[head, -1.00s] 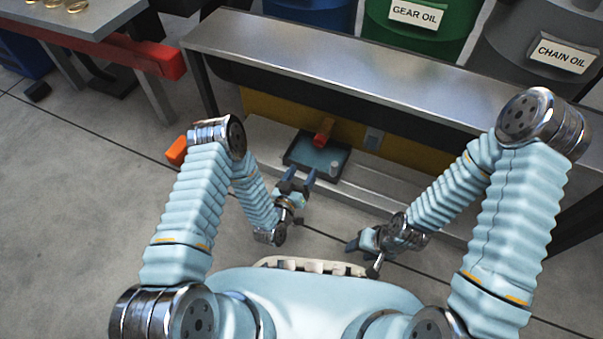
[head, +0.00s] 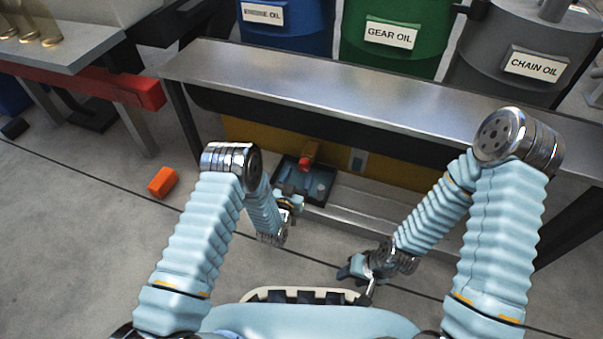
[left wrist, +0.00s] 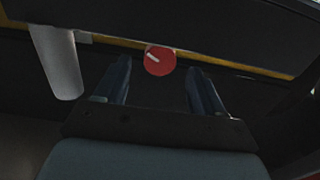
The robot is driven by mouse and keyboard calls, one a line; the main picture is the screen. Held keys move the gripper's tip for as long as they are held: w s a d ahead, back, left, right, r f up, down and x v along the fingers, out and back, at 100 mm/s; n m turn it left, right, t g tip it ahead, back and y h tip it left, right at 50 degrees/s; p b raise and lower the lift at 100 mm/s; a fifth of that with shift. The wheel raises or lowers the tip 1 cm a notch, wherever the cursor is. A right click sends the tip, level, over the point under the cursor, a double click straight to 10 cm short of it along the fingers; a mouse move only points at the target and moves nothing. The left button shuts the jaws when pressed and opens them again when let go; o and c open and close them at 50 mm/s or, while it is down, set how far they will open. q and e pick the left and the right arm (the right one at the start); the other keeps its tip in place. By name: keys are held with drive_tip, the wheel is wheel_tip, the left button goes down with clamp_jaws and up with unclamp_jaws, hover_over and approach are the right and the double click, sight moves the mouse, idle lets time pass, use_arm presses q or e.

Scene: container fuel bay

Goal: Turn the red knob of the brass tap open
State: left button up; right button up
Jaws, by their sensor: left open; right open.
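The red knob (head: 307,155) shows in the head view under the steel bench, at the front of a yellow panel and above a dark tray (head: 318,190). In the left wrist view it is a round red disc (left wrist: 160,60) with a pale slanted mark, beyond and between my fingertips. No brass of the tap can be made out. My left gripper (head: 290,192) is open and points under the bench; it also shows in the left wrist view (left wrist: 160,82), its fingers apart with nothing between them. My right gripper (head: 350,268) is open and empty in front of the bench, away from the knob.
The steel bench top (head: 330,85) overhangs the knob. Blue, green (head: 392,40) and grey drums stand behind it. An orange block (head: 162,182) lies on the floor at left. A pale grey upright piece (left wrist: 58,62) shows left of the knob in the left wrist view.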

sight(303, 168)
use_arm(q)
drive_tip(key=shift+x, duration=1.5)
